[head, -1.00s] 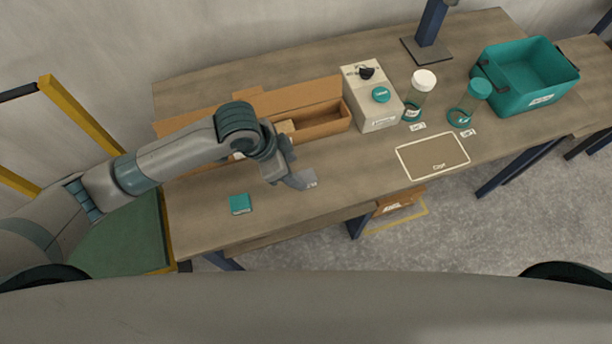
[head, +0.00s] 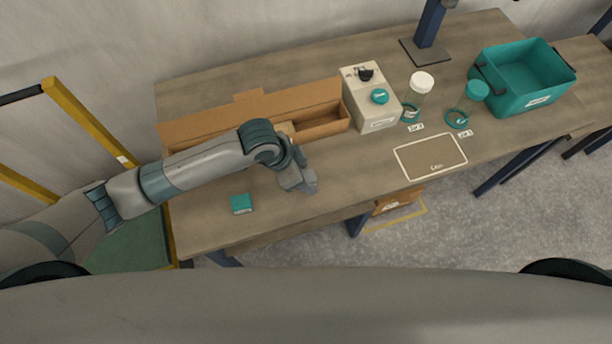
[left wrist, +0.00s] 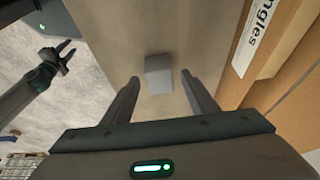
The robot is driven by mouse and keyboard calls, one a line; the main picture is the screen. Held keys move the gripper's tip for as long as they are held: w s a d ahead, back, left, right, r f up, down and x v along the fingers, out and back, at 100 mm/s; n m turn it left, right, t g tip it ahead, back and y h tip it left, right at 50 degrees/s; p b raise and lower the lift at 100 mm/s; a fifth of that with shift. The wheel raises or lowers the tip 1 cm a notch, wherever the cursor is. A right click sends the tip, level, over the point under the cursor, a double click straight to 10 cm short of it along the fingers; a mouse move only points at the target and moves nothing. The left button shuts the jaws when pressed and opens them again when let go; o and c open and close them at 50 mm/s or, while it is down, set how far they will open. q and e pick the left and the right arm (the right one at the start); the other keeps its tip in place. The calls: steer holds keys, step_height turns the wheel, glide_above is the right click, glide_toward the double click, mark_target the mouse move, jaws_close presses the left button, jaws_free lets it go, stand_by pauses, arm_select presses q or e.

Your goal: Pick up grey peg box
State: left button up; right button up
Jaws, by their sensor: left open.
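The grey peg box (left wrist: 158,74) is a small plain grey block on the wooden table. In the left wrist view it lies just beyond and between the fingertips of my left gripper (left wrist: 161,80), with a gap to each finger. In the head view my left gripper (head: 301,184) is low over the table near its front edge and largely hides the box. The left fingers are apart and hold nothing. My right gripper (left wrist: 63,56) shows small in the left wrist view, off the table over the floor, with its fingers spread. It is not in the head view.
A long cardboard box (head: 200,123) lies behind my left arm. A teal block (head: 241,203) sits left of the gripper. A beige box (head: 378,127), jars, a marked rectangle (head: 430,158) and a teal crate (head: 520,75) are to the right. The front table strip is otherwise clear.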

mark_target(309, 179)
arm_select(q)
steer(key=shift+d+f, duration=0.2)
steer(key=shift+f, duration=0.4)
steer(key=c, duration=1.2)
steer(key=shift+r, duration=0.1)
steer(key=shift+w+r, duration=0.1)
steer(key=shift+r, duration=0.4)
steer(key=r, duration=0.1)
steer(key=r+b, duration=0.1)
steer(key=r, duration=0.1)
steer(key=shift+s+d+r, duration=0.15)
steer(key=shift+s+d, duration=0.2)
steer(key=shift+d, duration=0.05)
steer(key=s+d+r+b, duration=0.2)
steer(key=s+d+r, duration=0.4)
steer(key=s+d, duration=0.1)
steer(key=shift+s+d+r, duration=0.2)
steer(key=shift+d+r, duration=0.1)
steer(key=shift+d, duration=0.05)
